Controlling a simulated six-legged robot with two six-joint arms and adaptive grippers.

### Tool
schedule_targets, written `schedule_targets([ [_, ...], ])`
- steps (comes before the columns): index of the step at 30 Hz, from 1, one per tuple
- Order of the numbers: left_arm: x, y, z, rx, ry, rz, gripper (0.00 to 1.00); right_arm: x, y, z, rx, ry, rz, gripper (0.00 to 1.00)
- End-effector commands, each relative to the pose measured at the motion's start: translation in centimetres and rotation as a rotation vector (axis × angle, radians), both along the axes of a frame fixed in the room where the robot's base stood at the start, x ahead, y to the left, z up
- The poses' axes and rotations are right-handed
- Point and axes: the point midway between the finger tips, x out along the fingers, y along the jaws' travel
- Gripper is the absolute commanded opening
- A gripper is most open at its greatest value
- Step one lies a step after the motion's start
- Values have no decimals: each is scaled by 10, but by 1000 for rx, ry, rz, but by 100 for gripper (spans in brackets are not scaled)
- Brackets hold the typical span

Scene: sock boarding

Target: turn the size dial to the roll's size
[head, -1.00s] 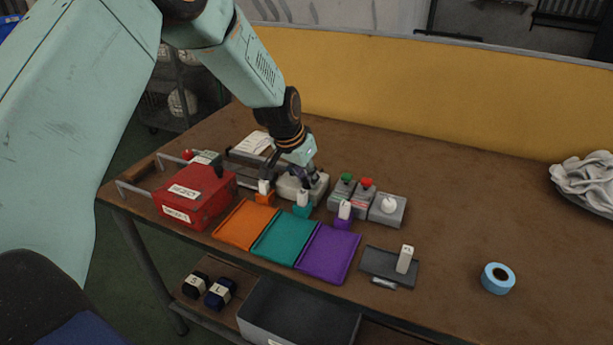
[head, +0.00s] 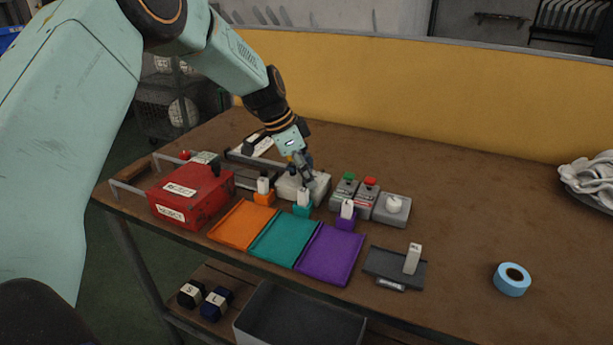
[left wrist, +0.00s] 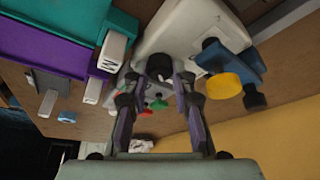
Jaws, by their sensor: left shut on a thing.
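A pale grey box (head: 315,190) stands mid-table, and a dark knob (left wrist: 158,66) shows on it in the left wrist view. My left gripper (head: 303,170) points down onto this box. In the left wrist view the fingertips of my left gripper (left wrist: 156,78) are closed around the knob, which they partly hide. No scale or pointer is readable. Two dark rolls, one labelled S (head: 190,294) and one labelled L (head: 216,301), lie on the lower shelf. My right gripper is not in view.
Orange (head: 242,225), teal (head: 285,239) and purple (head: 330,254) mats lie in front, with small upright tags behind them. A red box (head: 190,195) stands left. Green and red buttons (head: 369,184) and a white-knobbed box (head: 392,208) stand right. A blue tape roll (head: 512,279) lies far right.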

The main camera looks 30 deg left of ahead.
Motion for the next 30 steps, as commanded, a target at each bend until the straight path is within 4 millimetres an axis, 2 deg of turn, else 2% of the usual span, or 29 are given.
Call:
schedule_targets([
  [9,3,1,4,3,-10,-80,0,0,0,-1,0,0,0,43],
  [22,4,2,5,3,-12,-86,0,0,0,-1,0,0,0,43],
  [23,4,2,5,3,-12,-86,27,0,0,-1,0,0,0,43],
  [26,3,1,4,3,-11,-85,35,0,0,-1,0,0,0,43],
  [30,2,1,3,2,-7,-86,35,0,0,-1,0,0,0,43],
])
